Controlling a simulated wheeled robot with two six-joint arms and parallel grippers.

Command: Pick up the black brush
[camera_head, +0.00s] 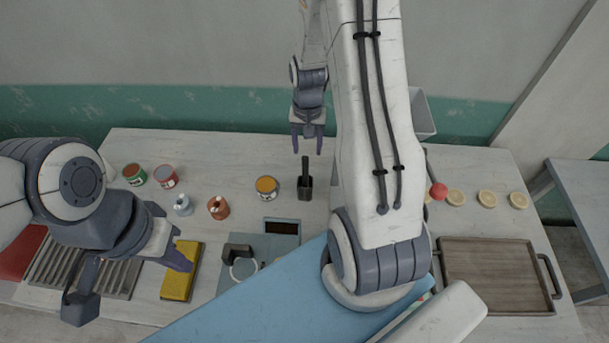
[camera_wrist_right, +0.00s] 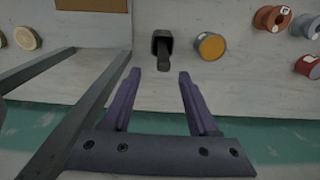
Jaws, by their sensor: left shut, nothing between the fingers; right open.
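My right gripper (camera_head: 307,152) is open and empty, behind and above the brush. In the right wrist view its purple fingers (camera_wrist_right: 160,74) are apart, with the brush handle roughly centred ahead of the gap and not between them. My left gripper (camera_head: 182,264) is shut and empty at the left, over the table near a yellow block (camera_head: 180,285).
An orange-topped can (camera_head: 267,184) stands close left of the brush. More cans (camera_head: 134,174) and spools (camera_head: 218,207) lie further left. A brown tray (camera_head: 490,270) and several pale round slices (camera_head: 487,199) are at the right. My right arm hides part of the table.

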